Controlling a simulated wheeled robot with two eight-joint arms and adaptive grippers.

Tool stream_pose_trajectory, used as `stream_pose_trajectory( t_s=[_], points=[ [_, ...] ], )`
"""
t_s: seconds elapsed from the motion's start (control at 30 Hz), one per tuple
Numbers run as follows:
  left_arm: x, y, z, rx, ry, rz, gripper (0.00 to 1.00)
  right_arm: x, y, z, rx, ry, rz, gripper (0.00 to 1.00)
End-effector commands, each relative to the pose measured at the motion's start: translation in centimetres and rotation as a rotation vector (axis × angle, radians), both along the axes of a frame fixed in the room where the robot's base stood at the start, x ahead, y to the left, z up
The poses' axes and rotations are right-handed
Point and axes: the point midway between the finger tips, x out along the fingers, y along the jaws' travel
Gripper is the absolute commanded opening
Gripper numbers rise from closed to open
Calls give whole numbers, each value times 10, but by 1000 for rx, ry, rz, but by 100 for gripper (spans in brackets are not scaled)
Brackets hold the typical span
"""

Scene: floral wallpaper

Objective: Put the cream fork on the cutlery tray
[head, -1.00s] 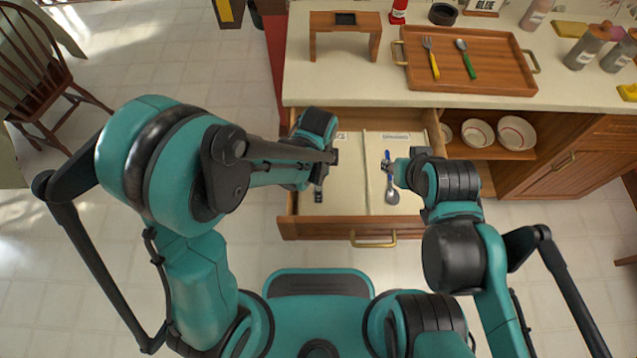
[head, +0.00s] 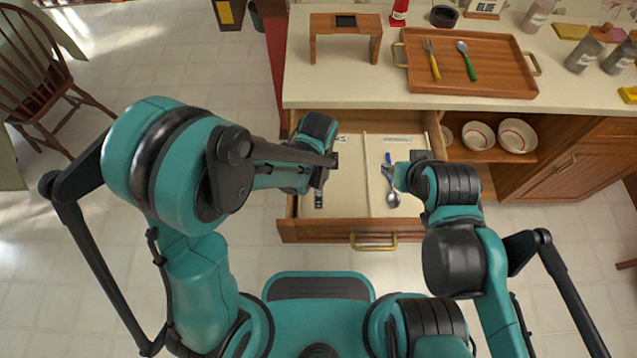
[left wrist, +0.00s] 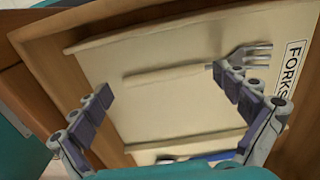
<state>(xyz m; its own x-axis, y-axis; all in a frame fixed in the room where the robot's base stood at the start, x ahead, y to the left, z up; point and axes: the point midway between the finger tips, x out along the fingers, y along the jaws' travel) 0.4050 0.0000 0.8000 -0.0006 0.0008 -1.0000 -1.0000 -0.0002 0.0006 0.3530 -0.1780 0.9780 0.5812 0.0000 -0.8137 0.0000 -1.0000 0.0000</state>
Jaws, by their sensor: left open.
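The cream fork (left wrist: 165,76) lies in the forks compartment of the open drawer (head: 345,228), its metal tines by the FORKS label in the left wrist view. In the head view I cannot make it out behind my left arm. My left gripper (left wrist: 172,92) is open over the compartment, its fingers spread near the fork's two ends, with nothing held. In the head view this gripper (head: 321,180) is over the drawer's left half. My right gripper (head: 391,176) is above the right compartment at a blue-handled spoon (head: 393,200); its jaw state is unclear. The wooden cutlery tray (head: 497,75) is on the counter.
A yellow-handled fork (head: 434,66) and a green-handled spoon (head: 468,62) lie on the tray. A small wooden stand (head: 332,24) is left of it, with bare counter between and in front. Bowls (head: 517,135) sit on the shelf right of the drawer. A divider (head: 368,180) splits the drawer.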

Motion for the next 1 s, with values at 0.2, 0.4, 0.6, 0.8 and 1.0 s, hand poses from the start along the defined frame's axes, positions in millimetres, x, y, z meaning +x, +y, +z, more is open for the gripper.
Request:
stream_pose_trajectory(
  t_s=[0.2, 0.4, 0.6, 0.8, 1.0],
  points=[
    [0, 0, 49, 0, 0, 0, 100, 0, 0, 23, 0, 0, 0, 40],
    [0, 0, 91, 0, 0, 0, 100, 0, 0, 40, 0, 0, 0, 40],
    [0, 0, 114, 0, 0, 0, 100, 0, 0, 47, 0, 0, 0, 40],
    [0, 0, 119, 0, -1, 2, 100, 0, 0, 48, 0, 0, 0, 40],
    [-1, 26, 141, -34, -65, 187, 100, 0, 0, 48, 0, 0, 0, 40]
  ],
)
